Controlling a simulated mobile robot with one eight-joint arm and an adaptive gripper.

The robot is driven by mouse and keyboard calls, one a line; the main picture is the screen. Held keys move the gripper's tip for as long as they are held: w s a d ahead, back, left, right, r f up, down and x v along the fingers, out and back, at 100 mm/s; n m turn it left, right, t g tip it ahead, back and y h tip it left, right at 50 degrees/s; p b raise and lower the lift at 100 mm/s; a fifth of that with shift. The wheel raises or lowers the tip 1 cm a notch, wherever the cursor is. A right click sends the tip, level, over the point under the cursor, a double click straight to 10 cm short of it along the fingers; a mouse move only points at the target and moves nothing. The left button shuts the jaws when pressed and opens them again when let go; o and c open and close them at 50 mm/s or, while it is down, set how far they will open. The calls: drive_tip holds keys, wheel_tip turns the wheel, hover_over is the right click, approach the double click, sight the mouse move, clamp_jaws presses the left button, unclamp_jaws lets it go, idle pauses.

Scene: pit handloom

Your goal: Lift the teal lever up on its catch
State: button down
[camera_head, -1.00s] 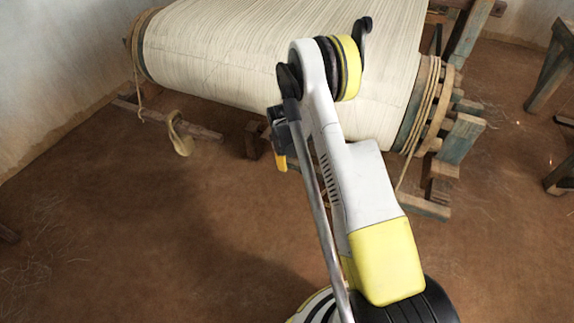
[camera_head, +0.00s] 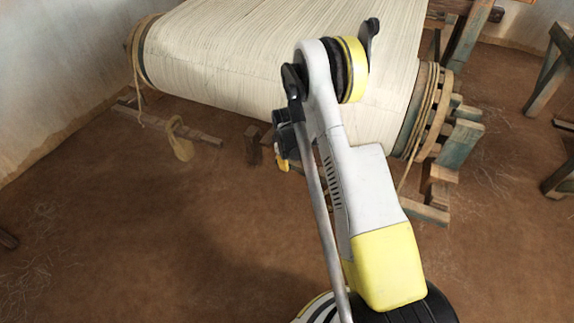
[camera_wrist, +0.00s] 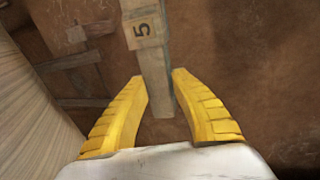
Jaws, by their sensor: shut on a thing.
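A worn, greyish-green wooden bar (camera_wrist: 157,70), probably the teal lever, runs from the top of the wrist view down between my fingers. In the head view my gripper (camera_head: 283,163) is small, below the front of the cloth roll and partly behind my arm. I cannot make out the bar or its catch there.
The wide cream cloth roll (camera_head: 225,55) fills the back of the head view. Its wooden end frame (camera_head: 455,145) stands at the right. A tan hanging piece (camera_head: 180,140) is left of my gripper. Bare earth floor (camera_head: 130,235) lies open at the front left.

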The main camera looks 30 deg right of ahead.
drive_tip(key=v, duration=0.2)
drive_tip(key=p+v, duration=0.1)
drive_tip(key=shift+w+d+r, duration=0.1)
drive_tip(key=shift+d+r, duration=0.2)
drive_tip(key=shift+r, duration=0.1)
drive_tip(key=shift+f, duration=0.1)
drive_tip(key=c, duration=1.1)
unclamp_jaws()
drive_tip(key=shift+o, duration=0.2)
drive_tip(key=v, duration=1.2)
drive_tip(key=shift+s+d, duration=0.2)
